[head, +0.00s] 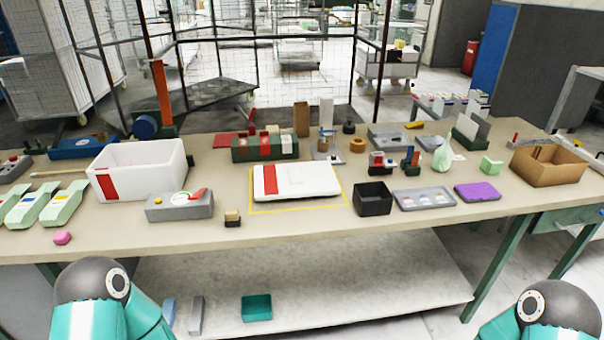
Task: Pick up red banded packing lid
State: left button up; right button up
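The packing lid (312,181) is a flat white slab with a red band near its left end. It lies at the middle of the table, inside a yellow outlined rectangle (300,210). A white open box (140,181) with a matching red band stands to its left, apart from it. Only upper parts of my two arms show at the bottom edge of the head view. Neither gripper is in view, and nothing is seen touching the lid.
A grey device (180,208) with a red lever stands left of the lid. A black open bin (373,200) and a grey tray (425,200) stand right of it. A green rack (264,149) is behind it. The table (300,228) is clear in front of the lid.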

aim_at(316, 179)
jog(key=u, duration=0.15)
jog(key=i, duration=0.6)
jog(key=u, duration=0.75)
